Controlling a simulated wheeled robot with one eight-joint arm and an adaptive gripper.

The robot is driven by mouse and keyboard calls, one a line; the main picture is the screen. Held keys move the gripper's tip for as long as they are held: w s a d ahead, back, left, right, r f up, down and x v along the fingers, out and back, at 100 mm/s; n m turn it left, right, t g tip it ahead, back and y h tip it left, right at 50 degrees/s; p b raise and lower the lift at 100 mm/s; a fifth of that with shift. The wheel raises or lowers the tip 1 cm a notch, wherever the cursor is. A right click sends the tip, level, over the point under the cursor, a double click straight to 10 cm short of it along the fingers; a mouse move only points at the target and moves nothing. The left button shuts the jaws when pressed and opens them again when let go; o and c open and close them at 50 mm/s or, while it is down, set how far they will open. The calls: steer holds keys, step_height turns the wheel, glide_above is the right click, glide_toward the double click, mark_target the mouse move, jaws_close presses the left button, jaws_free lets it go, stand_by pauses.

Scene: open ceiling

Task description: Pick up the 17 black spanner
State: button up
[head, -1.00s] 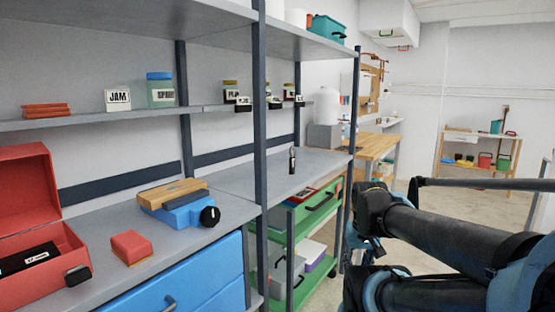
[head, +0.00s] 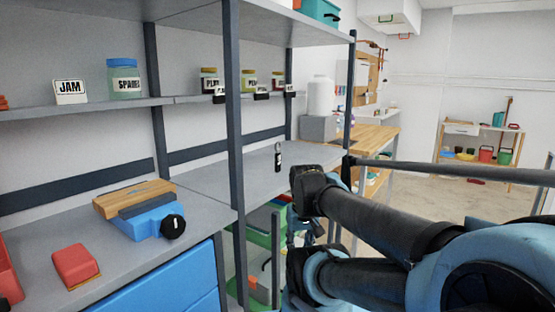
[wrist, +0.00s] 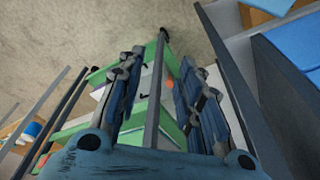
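I cannot make out a black spanner marked 17 for certain in either view. A small black upright object with a pale label (head: 278,157) stands on the grey shelf beyond the dark post in the head view. Its shape is too small to tell. My gripper (wrist: 162,62) shows in the wrist view with its two fingers spread wide apart and nothing between them. It hangs over the floor, with a green cart and a grey post seen below. In the head view my arm hides much of the lower right.
A blue box (head: 160,218) with a wooden block (head: 134,197) on top and a red block (head: 75,266) are on the near bench. A red toolbox (head: 8,275) is cut off at the left edge. A dark upright post (head: 232,130) divides the shelving. Open floor lies at the right.

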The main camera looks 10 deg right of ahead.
steer(key=w+r+n, duration=0.5)
steer(key=w+r, duration=0.1)
steer(key=r, duration=0.3)
step_height(320, 180, up, 26)
steer(key=n+g, duration=0.2)
steer(key=n, duration=1.9)
glide_above(278, 142)
steer(key=shift+w+d+f, duration=0.15)
steer(key=shift+w+d, duration=0.05)
steer(key=shift+w, duration=0.05)
step_height(278, 142, down, 6)
steer(key=shift+f, duration=0.25)
steer(key=f, duration=0.4)
steer(key=shift+w+a, duration=0.15)
steer(key=shift+w, duration=0.2)
steer(key=shift+f, duration=0.6)
